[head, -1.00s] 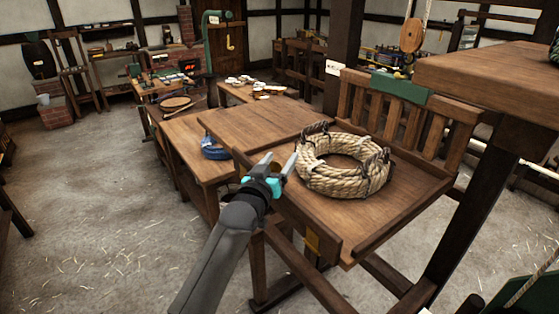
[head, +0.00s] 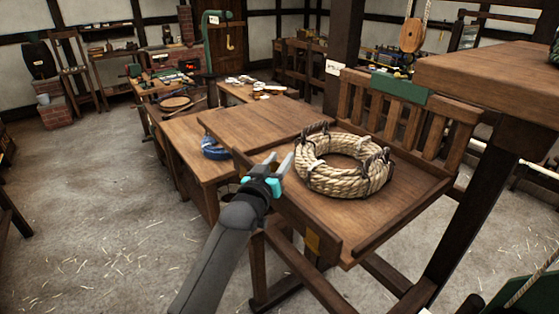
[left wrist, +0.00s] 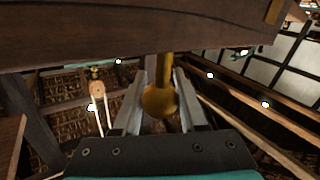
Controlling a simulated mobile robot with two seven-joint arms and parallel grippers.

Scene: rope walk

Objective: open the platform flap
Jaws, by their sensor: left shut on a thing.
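The wooden platform (head: 408,184) stands at centre right in the head view, with a thick coil of pale rope (head: 343,180) on it. A raised wooden board, which looks like the flap (head: 300,218), runs along its near left edge. My left gripper (head: 279,162) is at this board's outer side, towards its far end. In the left wrist view, the left gripper (left wrist: 158,105) has its fingers on either side of a brass knob (left wrist: 160,99) and is shut on it. A wooden board (left wrist: 130,38) spans the top there. The knob is hidden in the head view.
A wooden table (head: 190,142) with a blue coil (head: 213,148) stands beyond the platform on the left. A slatted railing (head: 400,118) closes the platform's far side. A higher wooden top (head: 490,75) juts in at right. The floor at left is clear.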

